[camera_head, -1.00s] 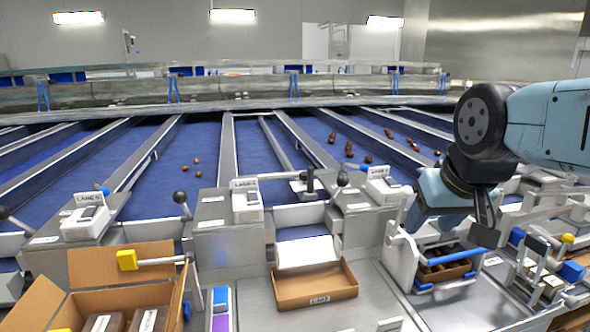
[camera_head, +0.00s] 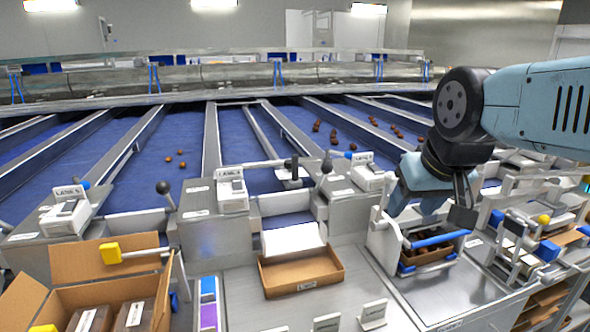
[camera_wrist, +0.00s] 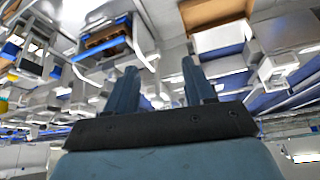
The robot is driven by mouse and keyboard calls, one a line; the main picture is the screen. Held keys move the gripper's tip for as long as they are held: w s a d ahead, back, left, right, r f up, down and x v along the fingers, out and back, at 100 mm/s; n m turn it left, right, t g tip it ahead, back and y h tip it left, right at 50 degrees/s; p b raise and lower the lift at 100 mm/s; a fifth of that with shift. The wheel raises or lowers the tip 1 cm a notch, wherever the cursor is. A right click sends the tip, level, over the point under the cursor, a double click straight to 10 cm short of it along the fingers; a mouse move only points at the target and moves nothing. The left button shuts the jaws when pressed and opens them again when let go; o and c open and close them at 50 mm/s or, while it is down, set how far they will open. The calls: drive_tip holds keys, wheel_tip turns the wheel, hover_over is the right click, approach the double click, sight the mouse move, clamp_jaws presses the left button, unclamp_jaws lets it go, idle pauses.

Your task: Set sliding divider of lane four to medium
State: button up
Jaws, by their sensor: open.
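A lane with a narrow metal divider (camera_head: 272,139) running along its blue bed lies near the middle of the head view. I take it for lane four, but its small sign is hard to read. A black upright handle (camera_head: 294,167) stands on a metal piece at the divider's near end. Size marks by it cannot be read. My gripper (camera_head: 462,208) is right of this lane, above a small brown tray with a blue bar, pointing down and apart from the handle. In the wrist view my two fingers (camera_wrist: 158,85) are spread, with nothing between them.
A white-topped control box (camera_head: 231,190) stands left of the lane. Levers with black knobs (camera_head: 163,188) stick up beside it. A cardboard tray (camera_head: 301,287) sits in front of the lane, and an open carton (camera_head: 105,258) is at left. Dates lie on neighbouring lanes.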

drive_tip(key=shift+c, duration=0.4)
drive_tip(key=shift+w+r, duration=0.1)
drive_tip(key=shift+w, duration=0.05)
drive_tip(key=w+a+r+n, duration=0.1)
drive_tip(key=w+r, duration=0.1)
drive_tip(key=w, duration=0.3)
drive_tip(key=w+a+r+n, duration=0.1)
drive_tip(key=w+a+r, duration=0.1)
drive_tip(key=w, duration=0.3)
drive_tip(key=n+g+y, duration=0.2)
drive_tip(key=n, duration=0.1)
hover_over(294, 167)
drive_tip(key=s+d, duration=0.2)
drive_tip(key=s, duration=0.1)
wheel_tip(294, 167, down, 2)
drive_tip(key=x, duration=1.3)
drive_tip(key=shift+w+d+f, duration=0.15)
drive_tip(key=shift+w+f, duration=0.15)
clamp_jaws()
